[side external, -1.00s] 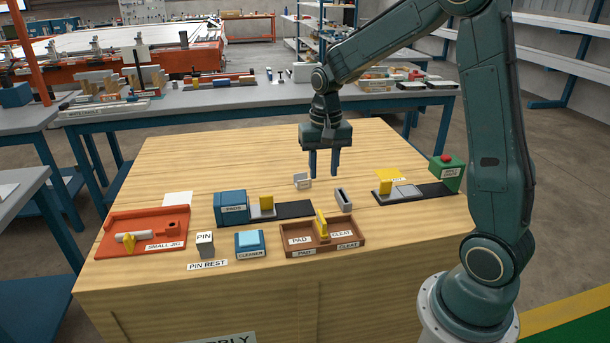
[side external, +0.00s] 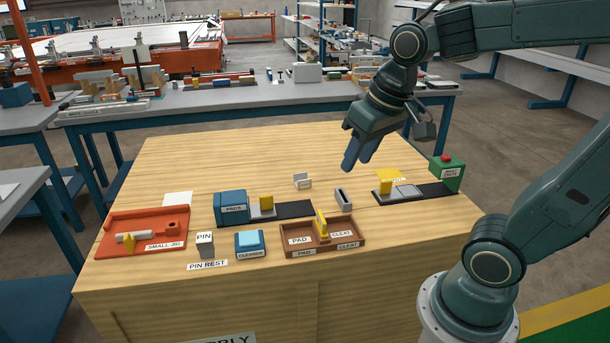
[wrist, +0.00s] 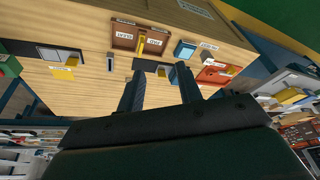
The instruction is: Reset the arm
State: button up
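My gripper (side external: 358,155) is in the air above the back right of the wooden table, tilted, with its fingers pointing down and left. In the wrist view my gripper (wrist: 160,88) shows two dark fingers spread apart with nothing between them. No object is touching it. The wooden table (side external: 225,155) lies below, and it also shows in the wrist view (wrist: 75,20).
On the table stand a red tray (side external: 115,240), a pin rest block (side external: 205,243), a blue cleaner box (side external: 250,243), a brown pad and cleat tray (side external: 350,245), a blue pads box (side external: 231,207) and a green box with a red button (side external: 447,172). The back left tabletop is clear.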

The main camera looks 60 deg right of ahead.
jog(key=s+a+n+t, duration=0.1)
jog(key=s+a+n, duration=0.1)
jog(key=s, duration=0.5)
jog(key=shift+a+r+n+t, duration=0.2)
jog(key=shift+a+n+t, duration=0.1)
jog(key=shift+n+t, duration=0.1)
jog(key=shift+w, duration=0.15)
jog(key=shift+c, duration=0.2)
